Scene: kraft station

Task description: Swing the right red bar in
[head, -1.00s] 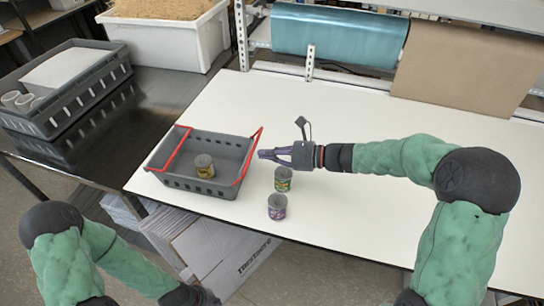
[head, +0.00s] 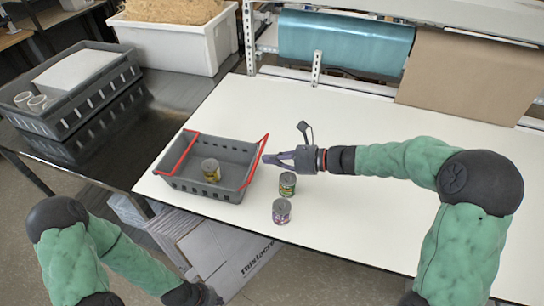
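The grey basket (head: 178,184) stands on the white table with two red bars. The right red bar (head: 257,158) runs along the basket's right end, its far corner standing out past the rim. The left red bar (head: 178,157) lies over the left end.
Two cans, one green-labelled (head: 287,184) and one purple-labelled (head: 282,211), stand on the table right of the basket, below my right gripper. Grey crates (head: 75,118) stand on the dark table at left. The white table (head: 380,200) is clear beyond my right arm.

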